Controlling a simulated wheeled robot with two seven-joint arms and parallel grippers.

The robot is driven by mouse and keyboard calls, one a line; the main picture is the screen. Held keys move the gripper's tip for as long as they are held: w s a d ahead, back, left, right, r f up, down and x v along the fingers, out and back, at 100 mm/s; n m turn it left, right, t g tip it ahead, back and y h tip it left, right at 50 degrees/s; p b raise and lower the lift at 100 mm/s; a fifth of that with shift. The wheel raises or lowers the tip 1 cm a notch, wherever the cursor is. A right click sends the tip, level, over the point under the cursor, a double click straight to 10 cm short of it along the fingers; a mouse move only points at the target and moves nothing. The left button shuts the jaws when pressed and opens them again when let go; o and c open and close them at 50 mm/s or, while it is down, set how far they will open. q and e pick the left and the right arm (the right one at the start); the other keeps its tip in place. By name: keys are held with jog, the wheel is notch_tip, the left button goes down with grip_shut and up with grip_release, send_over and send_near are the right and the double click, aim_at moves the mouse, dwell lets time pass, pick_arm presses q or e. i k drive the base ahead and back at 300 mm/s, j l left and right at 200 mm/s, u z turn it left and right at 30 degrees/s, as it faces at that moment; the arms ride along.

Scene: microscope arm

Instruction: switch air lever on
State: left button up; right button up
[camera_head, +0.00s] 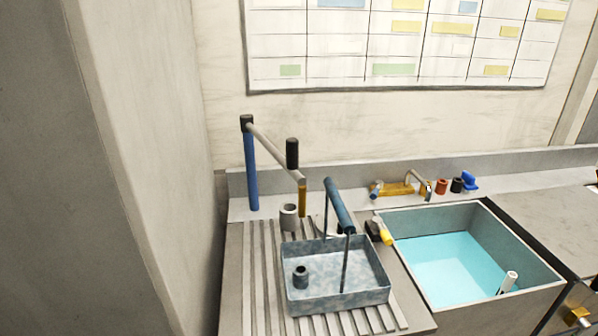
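Neither of my grippers is in view. Several small fittings stand on the ledge behind the sink. At their right end is a blue lever-like fitting (469,181), beside a black knob (456,185) and a red knob (441,186). To their left is a yellow tap body (395,189) with a curved grey spout (418,179) and a small blue part (376,188) at its left end. No label is readable, so I cannot tell for sure which is the air lever or which way it is set.
A blue post with a jointed arm (251,170) stands at the left. A blue-grey tray (338,303) with an upright handle (340,207) sits on the ribbed drainboard (262,290). The sink (505,228) holds turquoise water. The counter at right (555,215) is largely clear.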

aim_at(376, 223)
jog(key=i+l+u, duration=0.1)
jog(key=l, duration=0.25)
jog(key=i+l+u, duration=0.1)
jog(key=i+l, duration=0.2)
jog(key=i+l+u, duration=0.1)
jog(key=l, duration=0.4)
jog(key=i, duration=0.1)
